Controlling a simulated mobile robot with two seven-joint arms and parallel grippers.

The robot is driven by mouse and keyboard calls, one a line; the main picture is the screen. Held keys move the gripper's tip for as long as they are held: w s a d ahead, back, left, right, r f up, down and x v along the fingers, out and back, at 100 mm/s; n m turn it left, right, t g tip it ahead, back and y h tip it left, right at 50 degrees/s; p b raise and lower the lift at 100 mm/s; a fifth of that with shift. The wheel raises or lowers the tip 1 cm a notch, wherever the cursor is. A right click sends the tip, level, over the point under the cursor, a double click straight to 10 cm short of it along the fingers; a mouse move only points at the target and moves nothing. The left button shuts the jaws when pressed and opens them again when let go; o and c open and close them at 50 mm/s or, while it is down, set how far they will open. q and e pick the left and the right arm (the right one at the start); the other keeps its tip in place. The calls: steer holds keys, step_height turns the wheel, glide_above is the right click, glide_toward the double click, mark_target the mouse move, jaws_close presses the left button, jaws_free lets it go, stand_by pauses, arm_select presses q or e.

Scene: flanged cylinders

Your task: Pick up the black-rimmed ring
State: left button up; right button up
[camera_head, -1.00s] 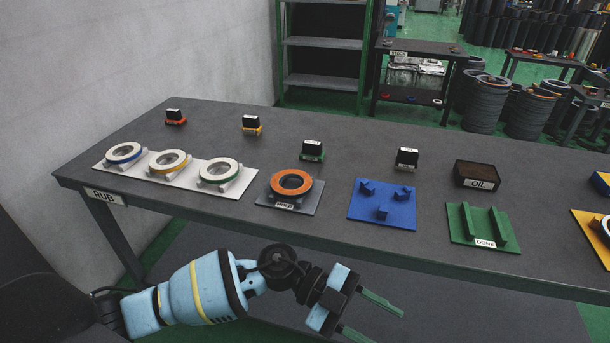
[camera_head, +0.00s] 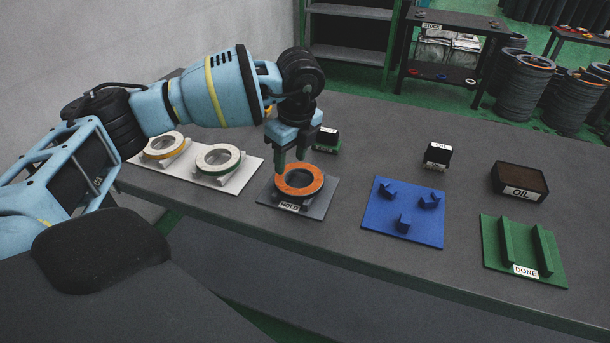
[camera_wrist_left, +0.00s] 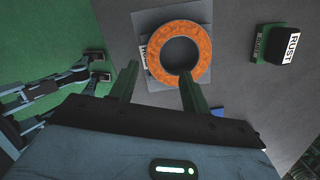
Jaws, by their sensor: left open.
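The ring on the HOLD plate (camera_head: 325,205) has an orange face (camera_head: 318,177) and a dark side, the only black-rimmed one I can make out. It lies flat, and its full orange face shows in the wrist view (camera_wrist_left: 203,70). My left gripper (camera_head: 290,164) is open and empty, pointing down above the ring's far left part. In the wrist view its two green fingers (camera_wrist_left: 158,70) are spread, with the right fingertip overlapping the ring's near edge in the picture. I cannot tell whether they touch it.
A white tray (camera_head: 200,178) at left holds a yellow-rimmed ring (camera_head: 163,146) and a green-rimmed ring (camera_head: 217,158). A label block (camera_head: 327,139) stands close behind the gripper. A blue plate with pegs (camera_head: 392,225), an OIL box (camera_head: 520,181) and a green DONE rack (camera_head: 510,245) lie to the right.

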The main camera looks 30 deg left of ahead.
mark_target(286, 187)
arm_select(q)
steer(key=shift+s+f, duration=0.1)
steer(key=shift+f, duration=0.05)
steer(key=shift+a+f, duration=0.15)
steer(key=shift+f, duration=1)
steer(key=shift+s+a+f, duration=0.1)
steer(key=shift+a+f, duration=0.05)
steer(key=shift+f, duration=0.7)
steer(key=shift+s+a+f, duration=0.1)
steer(key=shift+f, duration=0.8)
steer(key=shift+s+a+f, duration=0.1)
steer(key=shift+a+f, duration=0.05)
steer(key=shift+f, duration=0.7)
jaws_close()
steer(key=shift+r, duration=0.15)
